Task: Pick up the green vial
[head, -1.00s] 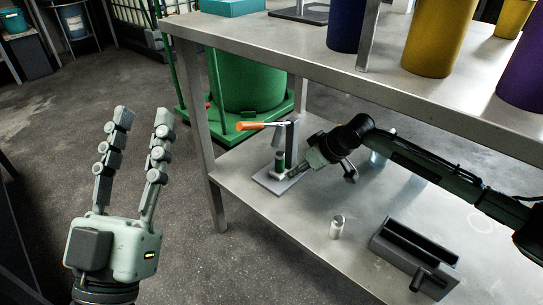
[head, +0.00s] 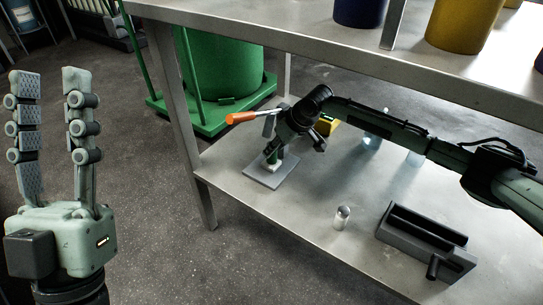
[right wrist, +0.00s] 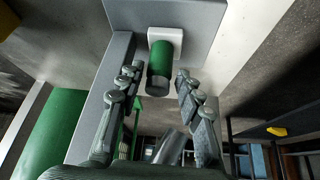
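The green vial (right wrist: 160,62) stands in a white holder (right wrist: 172,36) on a grey base plate (right wrist: 205,14) in the right wrist view. In the head view the plate (head: 262,181) is on the lower shelf, and the vial is mostly hidden by my right gripper. My right gripper (right wrist: 158,72) is open, with one finger on each side of the vial near its dark end. Gaps show between the fingers and the vial. My left gripper (head: 52,80) is open and empty, off to the left of the bench.
An orange-handled part (head: 241,117) sticks out left above the plate. A small silver-capped vial (head: 342,217) and a dark grey tray (head: 420,240) stand on the lower shelf (head: 310,200). The upper shelf (head: 300,45) overhangs my right arm. A green barrel (head: 222,65) stands behind.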

